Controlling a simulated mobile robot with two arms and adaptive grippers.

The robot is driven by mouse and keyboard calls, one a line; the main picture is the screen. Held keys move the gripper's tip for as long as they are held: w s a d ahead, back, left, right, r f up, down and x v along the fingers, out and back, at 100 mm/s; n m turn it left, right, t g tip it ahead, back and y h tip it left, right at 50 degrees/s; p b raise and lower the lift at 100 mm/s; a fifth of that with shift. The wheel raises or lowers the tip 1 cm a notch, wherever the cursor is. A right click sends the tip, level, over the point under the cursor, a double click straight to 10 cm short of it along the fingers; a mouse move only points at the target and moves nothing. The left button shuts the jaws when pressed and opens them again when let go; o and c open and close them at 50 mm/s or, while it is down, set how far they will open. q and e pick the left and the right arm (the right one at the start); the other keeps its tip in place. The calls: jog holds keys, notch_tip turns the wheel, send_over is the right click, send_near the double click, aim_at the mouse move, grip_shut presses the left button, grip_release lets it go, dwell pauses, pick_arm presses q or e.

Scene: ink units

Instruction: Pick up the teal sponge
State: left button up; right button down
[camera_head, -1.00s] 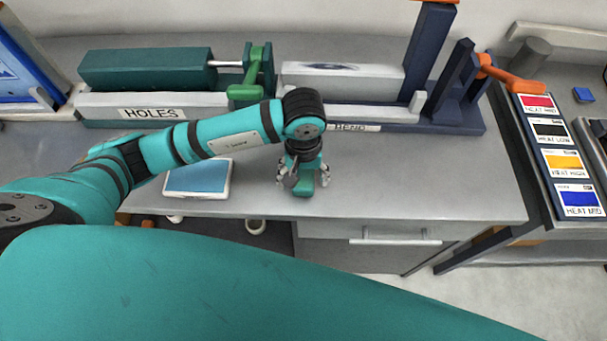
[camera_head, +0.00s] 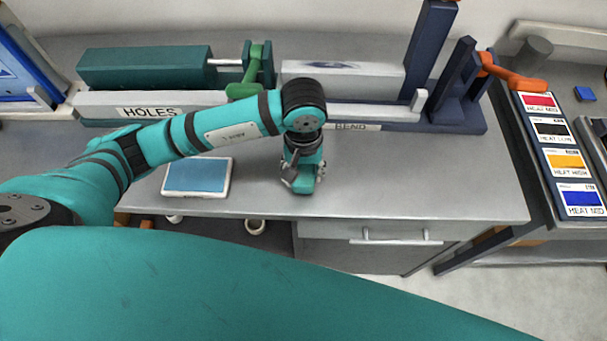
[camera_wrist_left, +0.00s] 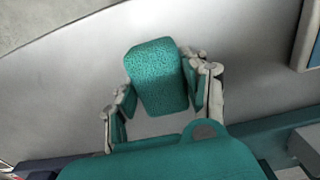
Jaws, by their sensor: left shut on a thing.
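The teal sponge (camera_wrist_left: 157,76) shows in the left wrist view as a speckled block between the fingers. In the head view a small part of the sponge (camera_head: 299,188) shows at the bench surface, mostly hidden by the gripper. My left gripper (camera_head: 303,180) points down over the sponge and is shut on it, one finger on each side. In the left wrist view the fingers of my left gripper (camera_wrist_left: 160,93) flank the block. I cannot tell any gap between sponge and bench. My right gripper is not in view.
A blue-topped tray (camera_head: 197,176) lies left of the gripper. The HOLES machine (camera_head: 155,98) and the BEND machine (camera_head: 355,112) stand behind. The bench (camera_head: 430,185) is bare to the right, and its front edge runs close by. Coloured HEAT cards (camera_head: 563,160) lie far right.

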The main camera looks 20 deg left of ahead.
pick_arm(q)
jog(key=shift+s+a+r+b, duration=0.1)
jog(key=shift+a+r+b, duration=0.1)
jog(key=shift+r+b, duration=0.55)
jog(key=s+a+b, duration=0.1)
jog(key=s+a, duration=0.1)
jog(key=s, duration=0.1)
jog(key=s+a+r+b, duration=0.1)
jog(key=s+a, duration=0.1)
jog(key=a, duration=0.1)
jog(key=s+a+b, duration=0.2)
jog(key=s+a, duration=0.1)
jog(key=shift+s+a+r, duration=0.15)
jog(key=shift+s+a, duration=0.05)
jog(key=shift+s, duration=0.15)
jog(key=shift+s+a+r+p, duration=0.55)
jog(key=shift+s+a+p, duration=0.25)
jog(key=shift+p, duration=0.45)
jog(key=shift+s+a+f+p, duration=0.15)
jog(key=shift+s+a+p, duration=0.15)
jog(key=shift+s+p, duration=0.35)
jog(key=shift+w, duration=0.15)
jog(key=shift+o, duration=1.1)
jog(key=c, duration=0.3)
jog(key=shift+w, duration=0.1)
